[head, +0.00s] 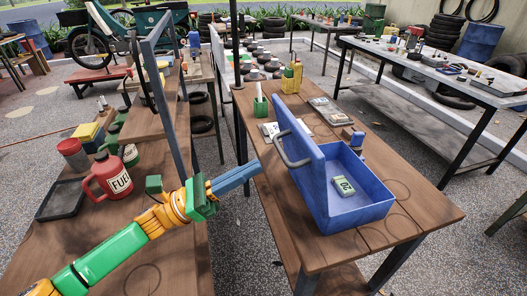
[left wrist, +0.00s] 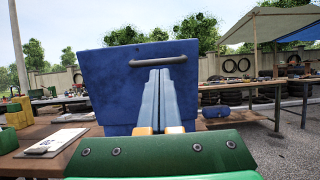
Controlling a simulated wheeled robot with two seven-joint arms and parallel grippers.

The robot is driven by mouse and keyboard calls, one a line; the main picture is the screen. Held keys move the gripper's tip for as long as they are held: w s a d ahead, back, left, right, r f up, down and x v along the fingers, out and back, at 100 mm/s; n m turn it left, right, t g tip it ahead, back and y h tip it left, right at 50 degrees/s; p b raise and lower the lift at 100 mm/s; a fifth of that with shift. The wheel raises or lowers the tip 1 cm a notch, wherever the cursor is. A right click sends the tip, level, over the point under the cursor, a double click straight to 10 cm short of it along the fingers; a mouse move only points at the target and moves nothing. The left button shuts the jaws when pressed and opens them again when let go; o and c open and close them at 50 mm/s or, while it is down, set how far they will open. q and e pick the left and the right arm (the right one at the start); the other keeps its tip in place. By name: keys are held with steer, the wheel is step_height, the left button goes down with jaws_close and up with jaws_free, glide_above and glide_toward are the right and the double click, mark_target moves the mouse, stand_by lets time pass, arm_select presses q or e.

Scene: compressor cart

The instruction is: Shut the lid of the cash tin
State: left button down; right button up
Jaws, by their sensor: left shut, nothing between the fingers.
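The blue cash tin (head: 350,212) stands on the wooden table with its lid (head: 299,165) raised about upright on its left side. A grey handle (head: 287,152) is on the lid's outer face. Inside the tin lies a green and white block marked 20 (head: 343,185). My left gripper (head: 258,168) is shut and empty, to the left of the lid and pointing at it. In the left wrist view, the lid (left wrist: 105,85) fills the middle and the fingers (left wrist: 160,73) reach up in front of it, just below the handle (left wrist: 158,61). Touching cannot be told. My right gripper is not in view.
On the same table (head: 420,208) are a green pen holder (head: 261,106), a yellow can (head: 291,78) and papers behind the tin. A red fuel jug (head: 110,178) and a black tray (head: 62,199) stand on the left bench. A dark upright post rises between the benches.

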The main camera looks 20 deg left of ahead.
mark_target(280, 153)
arm_select(q)
steer(key=x, duration=0.1)
steer(key=p+x, duration=0.1)
steer(key=x, duration=0.1)
steer(key=shift+s+a+r, duration=0.1)
steer(key=shift+s+r, duration=0.05)
steer(key=shift+r, duration=0.05)
steer(key=shift+d, duration=0.25)
steer(key=shift+w+d, duration=0.1)
steer(key=shift+w, duration=0.15)
